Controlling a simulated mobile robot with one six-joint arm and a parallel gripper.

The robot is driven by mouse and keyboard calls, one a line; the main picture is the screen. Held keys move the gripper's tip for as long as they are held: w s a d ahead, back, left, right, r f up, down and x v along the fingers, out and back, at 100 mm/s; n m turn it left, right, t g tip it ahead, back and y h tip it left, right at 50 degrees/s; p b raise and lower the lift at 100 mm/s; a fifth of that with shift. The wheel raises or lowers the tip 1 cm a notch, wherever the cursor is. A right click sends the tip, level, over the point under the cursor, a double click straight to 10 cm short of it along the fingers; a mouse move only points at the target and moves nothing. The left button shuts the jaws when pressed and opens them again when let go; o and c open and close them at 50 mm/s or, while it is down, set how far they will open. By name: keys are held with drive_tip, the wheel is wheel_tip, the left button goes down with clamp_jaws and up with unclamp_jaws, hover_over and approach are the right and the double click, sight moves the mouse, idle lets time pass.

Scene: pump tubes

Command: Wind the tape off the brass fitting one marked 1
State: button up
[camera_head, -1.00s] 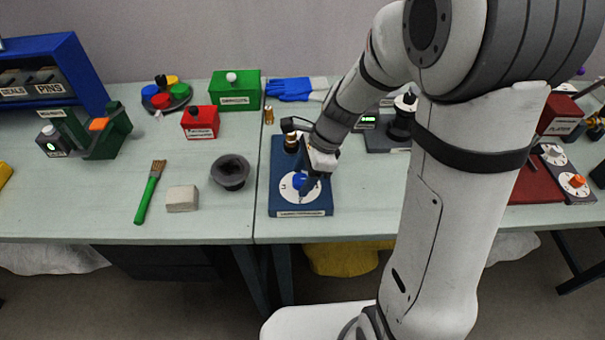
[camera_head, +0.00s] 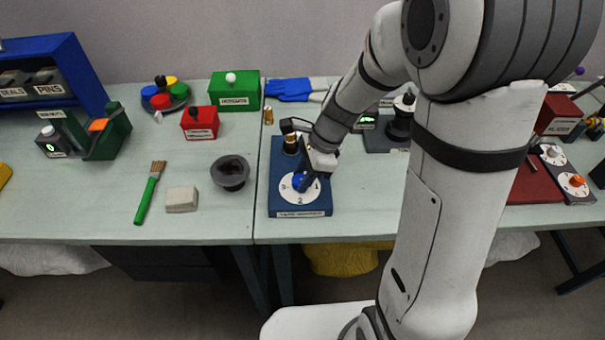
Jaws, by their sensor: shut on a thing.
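A blue baseboard (camera_head: 281,207) lies on the bench with a white dial (camera_head: 302,196) that bears numbers, 3 and 2 among them. My gripper (camera_head: 303,183) is shut on the blue knob (camera_head: 298,181) in the middle of the dial and partly hides both. A brass fitting (camera_head: 291,145) with a dark part stands upright at the back of the board. A smaller brass piece (camera_head: 268,116) stands on the bench behind the board. I cannot make out a mark 1 or any tape on either.
A grey bowl (camera_head: 230,173), a pale block (camera_head: 181,199) and a green-handled brush (camera_head: 148,194) lie left of the board. Red (camera_head: 200,123) and green (camera_head: 234,91) boxes stand behind. The bench right of the board is clear up to my arm.

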drive_tip(key=n, duration=0.2)
drive_tip(key=n+g+p, duration=0.1)
drive_tip(key=n, duration=0.1)
drive_tip(key=shift+w+r+g, duration=0.1)
drive_tip(key=shift+w+g, duration=0.05)
drive_tip(key=shift+g, duration=0.15)
drive_tip(key=n+h, duration=0.1)
drive_tip(key=n, duration=0.1)
drive_tip(key=n+g+p, duration=0.1)
drive_tip(key=n, duration=0.2)
drive_tip(key=shift+w+a+n+g+h, duration=0.2)
drive_tip(key=shift+n+g+h, duration=0.1)
drive_tip(key=shift+h, duration=0.1)
drive_tip(key=n, duration=0.2)
drive_tip(key=n+h, duration=0.1)
drive_tip(key=n, duration=0.1)
drive_tip(key=shift+a+g+h+p, duration=0.15)
drive_tip(key=shift+g+h+p, duration=0.15)
drive_tip(key=shift+p, duration=0.1)
drive_tip(key=shift+a+n+h, duration=0.1)
drive_tip(key=shift+n+h, duration=0.6)
drive_tip(key=shift+n, duration=1.3)
drive_tip(key=o, duration=1)
